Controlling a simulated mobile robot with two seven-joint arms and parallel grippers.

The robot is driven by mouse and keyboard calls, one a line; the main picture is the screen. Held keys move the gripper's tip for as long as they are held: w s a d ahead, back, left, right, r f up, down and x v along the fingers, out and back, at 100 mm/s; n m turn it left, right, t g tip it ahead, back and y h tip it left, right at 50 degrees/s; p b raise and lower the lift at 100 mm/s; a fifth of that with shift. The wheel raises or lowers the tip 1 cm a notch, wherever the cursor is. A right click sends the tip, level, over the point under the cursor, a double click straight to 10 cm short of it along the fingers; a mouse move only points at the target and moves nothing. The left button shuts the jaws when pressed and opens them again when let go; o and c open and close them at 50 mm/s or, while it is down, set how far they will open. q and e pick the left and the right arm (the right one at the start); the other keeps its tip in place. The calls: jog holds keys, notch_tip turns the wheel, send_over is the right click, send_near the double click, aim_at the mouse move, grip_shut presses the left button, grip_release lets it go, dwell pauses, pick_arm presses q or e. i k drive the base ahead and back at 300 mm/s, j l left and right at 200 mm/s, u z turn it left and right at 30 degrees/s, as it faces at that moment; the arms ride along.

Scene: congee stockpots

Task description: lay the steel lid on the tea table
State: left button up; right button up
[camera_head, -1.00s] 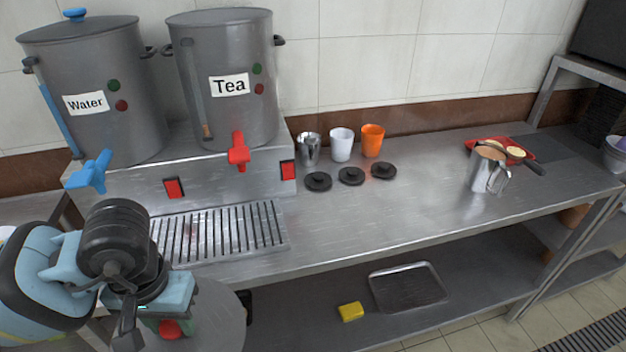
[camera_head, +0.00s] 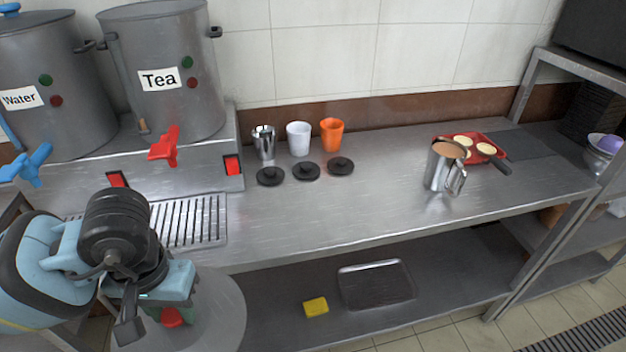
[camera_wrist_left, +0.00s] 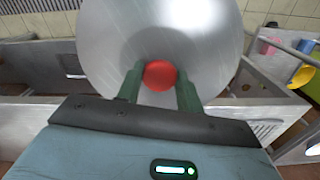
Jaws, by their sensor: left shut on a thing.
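The steel lid (camera_head: 215,312) is a round grey disc with a red knob (camera_wrist_left: 160,76). My left gripper (camera_wrist_left: 160,88) is shut on the red knob, with a green finger on each side of it. In the head view my left gripper (camera_head: 172,312) is at the lower left, in front of the counter, with the lid hanging below the counter top's level in the picture. The tea pot (camera_head: 165,75), labelled Tea, stands on a steel stand at the left. The steel counter (camera_head: 340,215) runs to the right. My right gripper is not in view.
A white cup (camera_head: 298,139), an orange cup (camera_head: 332,134), a steel cup (camera_head: 264,142) and black lids (camera_head: 306,171) stand at the counter's back. A filled steel jug (camera_head: 446,165) and red tray (camera_head: 478,146) are at right. The counter's middle front is clear.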

aim_at(326, 205)
jog(key=l, duration=0.65)
jog(key=i+l, duration=0.1)
jog(key=l, duration=0.55)
